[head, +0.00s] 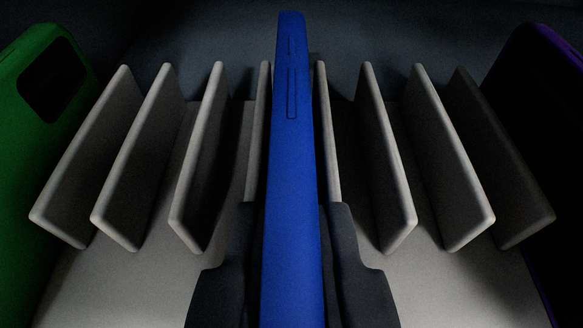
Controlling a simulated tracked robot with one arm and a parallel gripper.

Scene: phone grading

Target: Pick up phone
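A blue phone (291,170) stands upright on edge in the middle of a light grey slotted rack (425,285), between two of its dividers. Its narrow side with buttons faces me. My gripper (291,265) is at the bottom centre, with one dark finger on each side of the phone. Both fingers lie close against the phone's sides. A green phone (25,120) stands at the left edge, and a dark purple phone (545,130) stands at the right edge, both partly out of view. The lower end of the blue phone is cut off by the frame.
Several thin grey dividers (150,150) stand on both sides of the blue phone, with empty slots between them. The dividers beside the phone are close to my fingers. The background behind the rack is dark.

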